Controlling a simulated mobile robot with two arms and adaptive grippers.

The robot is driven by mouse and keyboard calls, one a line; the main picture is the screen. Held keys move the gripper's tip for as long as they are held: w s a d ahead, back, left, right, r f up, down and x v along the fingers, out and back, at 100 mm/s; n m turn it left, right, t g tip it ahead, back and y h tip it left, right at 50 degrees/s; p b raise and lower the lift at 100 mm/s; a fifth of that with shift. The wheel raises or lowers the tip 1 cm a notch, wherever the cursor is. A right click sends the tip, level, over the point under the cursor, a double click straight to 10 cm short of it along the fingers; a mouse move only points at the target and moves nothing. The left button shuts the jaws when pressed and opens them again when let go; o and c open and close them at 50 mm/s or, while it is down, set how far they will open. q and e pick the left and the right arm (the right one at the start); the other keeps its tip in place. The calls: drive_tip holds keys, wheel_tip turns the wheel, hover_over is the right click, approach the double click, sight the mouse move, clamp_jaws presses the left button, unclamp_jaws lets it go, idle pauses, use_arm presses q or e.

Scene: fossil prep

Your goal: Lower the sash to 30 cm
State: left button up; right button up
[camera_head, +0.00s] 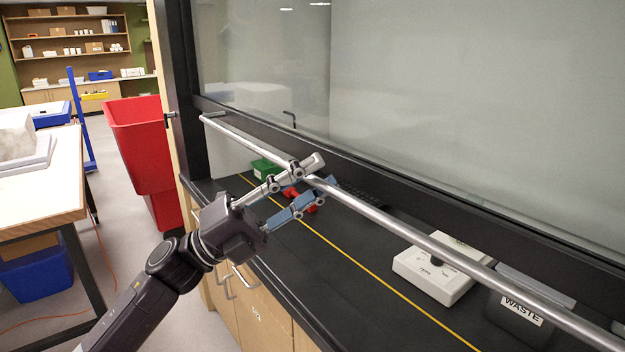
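The sash is a large glass pane (470,90) in a dark frame, with a long metal handle bar (400,228) along its lower edge. A strip of open space shows under the sash, above the black worktop (350,285). My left gripper (321,171) is at the bar, towards its left end. My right gripper is not in view. No height mark is readable.
On the worktop are a white device (440,268), a dark box labelled WASTE (520,312), a green container (266,170) and red items behind my fingers. A yellow line (375,272) runs along the worktop. A red bin (140,145) and a table (45,195) stand left.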

use_arm(q)
drive_tip(key=v, duration=1.2)
idle(1.0)
